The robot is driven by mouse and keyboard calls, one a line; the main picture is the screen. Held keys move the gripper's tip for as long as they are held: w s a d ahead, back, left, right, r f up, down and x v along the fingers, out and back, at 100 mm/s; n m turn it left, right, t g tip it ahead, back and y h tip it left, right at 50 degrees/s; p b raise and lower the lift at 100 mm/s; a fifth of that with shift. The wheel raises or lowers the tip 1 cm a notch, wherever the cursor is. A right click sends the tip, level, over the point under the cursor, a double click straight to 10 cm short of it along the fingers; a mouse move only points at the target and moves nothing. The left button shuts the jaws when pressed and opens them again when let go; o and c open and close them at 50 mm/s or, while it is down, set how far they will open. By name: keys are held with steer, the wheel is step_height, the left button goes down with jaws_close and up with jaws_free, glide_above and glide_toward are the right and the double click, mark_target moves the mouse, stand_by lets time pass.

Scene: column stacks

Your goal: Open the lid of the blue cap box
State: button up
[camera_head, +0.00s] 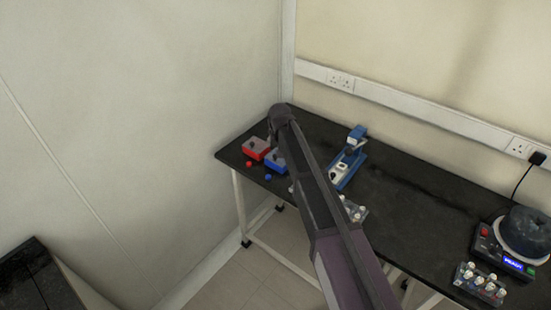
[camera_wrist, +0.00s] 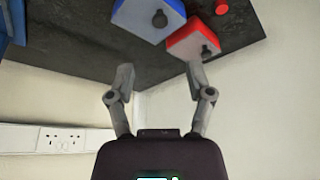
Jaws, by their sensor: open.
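The blue cap box (camera_head: 274,162) stands near the far left end of the black bench, partly hidden by my arm. In the wrist view the blue box (camera_wrist: 145,30) is at the top centre, cut by the edge, with a pale face and a dark round knob. I see no raised lid on it. My gripper (camera_wrist: 160,78) is open and empty, its two fingers spread apart, clear of both boxes. In the head view the fingers are hard to make out at the arm's end.
A red box (camera_head: 256,148) with a dark knob stands close beside the blue one. Small red (camera_head: 249,164) and blue (camera_head: 268,177) caps lie in front. A blue-and-white device (camera_head: 345,165) stands to the right. Farther right are a vial rack (camera_head: 480,284) and a round-topped machine (camera_head: 524,235). Walls border the bench corner.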

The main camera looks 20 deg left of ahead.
steer(key=shift+b+x, duration=4.7)
steer(key=shift+x, duration=0.7)
jaws_close()
